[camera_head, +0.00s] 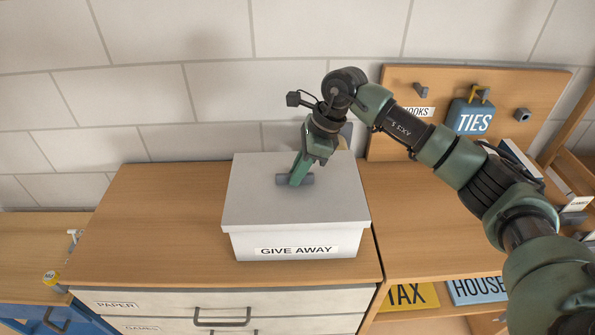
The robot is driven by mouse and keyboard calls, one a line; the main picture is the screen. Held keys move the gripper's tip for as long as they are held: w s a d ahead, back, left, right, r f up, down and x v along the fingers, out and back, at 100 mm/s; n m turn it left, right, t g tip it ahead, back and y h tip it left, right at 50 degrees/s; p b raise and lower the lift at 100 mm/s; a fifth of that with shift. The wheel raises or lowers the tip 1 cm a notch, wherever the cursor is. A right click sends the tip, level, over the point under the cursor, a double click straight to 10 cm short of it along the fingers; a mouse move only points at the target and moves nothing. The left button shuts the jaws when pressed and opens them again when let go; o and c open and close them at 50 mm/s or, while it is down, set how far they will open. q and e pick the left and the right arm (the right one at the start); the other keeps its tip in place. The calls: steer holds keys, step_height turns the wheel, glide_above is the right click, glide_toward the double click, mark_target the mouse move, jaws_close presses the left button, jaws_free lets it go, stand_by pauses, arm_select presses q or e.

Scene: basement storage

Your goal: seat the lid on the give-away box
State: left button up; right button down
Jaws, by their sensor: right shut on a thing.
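The give-away box (255,247) is a white box with a "GIVE AWAY" label, standing on the wooden top of a drawer cabinet. Its pale grey lid (255,200) lies over the top of the box and looks about level. A dark handle bar (284,180) sits at the middle of the lid. My right gripper (298,181) reaches down from above and is shut on this handle. Whether the lid's rim is fully down all round cannot be told, as the back edge is partly hidden by my arm. My left gripper is not in view.
The cabinet top (150,225) is clear to the left of the box. A wooden board with hooks (420,89) and a blue "TIES" bag (470,118) stands at the back right. Below right are "TAX" (408,296) and "HOUSE" (478,290) items. A white block wall is behind.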

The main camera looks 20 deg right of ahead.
steer(key=shift+f+b, duration=0.3)
steer(key=shift+b, duration=0.1)
stand_by(0.4)
steer(key=c, duration=1.4)
jaws_free()
steer(key=shift+o, duration=0.2)
steer(key=shift+r, duration=0.1)
steer(key=shift+r+p, duration=1.7)
steer(key=shift+r, duration=1.75)
